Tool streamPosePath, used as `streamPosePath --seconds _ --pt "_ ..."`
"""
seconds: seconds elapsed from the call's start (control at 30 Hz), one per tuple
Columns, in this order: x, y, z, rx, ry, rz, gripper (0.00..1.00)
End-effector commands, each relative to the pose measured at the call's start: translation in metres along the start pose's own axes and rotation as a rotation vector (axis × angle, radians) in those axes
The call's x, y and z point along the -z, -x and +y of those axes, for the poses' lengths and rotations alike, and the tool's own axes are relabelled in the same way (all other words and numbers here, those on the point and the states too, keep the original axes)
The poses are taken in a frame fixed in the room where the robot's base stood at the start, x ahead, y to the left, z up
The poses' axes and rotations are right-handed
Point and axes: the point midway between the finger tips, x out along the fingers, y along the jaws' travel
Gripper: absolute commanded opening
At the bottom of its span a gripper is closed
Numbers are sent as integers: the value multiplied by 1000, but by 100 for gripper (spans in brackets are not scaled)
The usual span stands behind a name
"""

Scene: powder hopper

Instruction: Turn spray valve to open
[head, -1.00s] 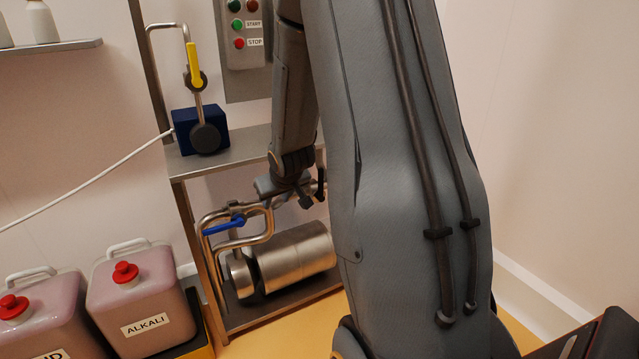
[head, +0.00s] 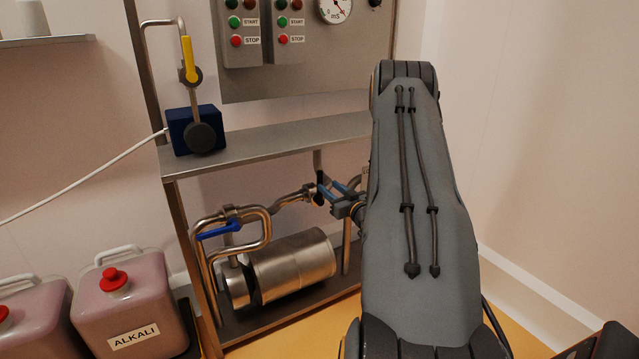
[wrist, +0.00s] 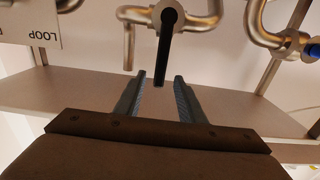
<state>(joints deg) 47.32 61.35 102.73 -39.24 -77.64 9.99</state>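A valve with a black lever (wrist: 164,50) sits on a steel pipe in the wrist view; no label there names it as the spray valve. The lever's free end appears between the fingertips of my gripper (wrist: 160,77), which is open, with a gap on both sides. In the head view my gripper (head: 332,193) is at the right end of the lower pipework, beside a dark valve part (head: 320,186); my arm hides some of that area. A blue-handled valve (head: 219,230) is further left on the same pipe. A yellow-handled valve (head: 189,60) is on the upper pipe.
A steel cylinder (head: 294,267) lies below the pipework. A steel shelf (head: 260,143) runs above my gripper. Button panels are on the wall. An ALKALI canister (head: 130,305) stands at lower left. A plate reading LOOP (wrist: 30,24) is at the wrist view's upper left.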

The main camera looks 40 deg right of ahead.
Motion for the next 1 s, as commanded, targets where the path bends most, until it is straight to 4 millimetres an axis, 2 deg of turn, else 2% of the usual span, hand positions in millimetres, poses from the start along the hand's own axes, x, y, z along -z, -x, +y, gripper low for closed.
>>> streamPosePath --seconds 0.3,0.5,0.87,0.9,1.0 --pt "0 -45 -2 2 1 1 36" --pt "0 -68 -1 1 0 -1 36" --pt "0 -75 -1 0 0 -1 36" --pt "0 -75 -1 0 0 -2 34" --pt "0 -75 -1 0 0 -2 17"
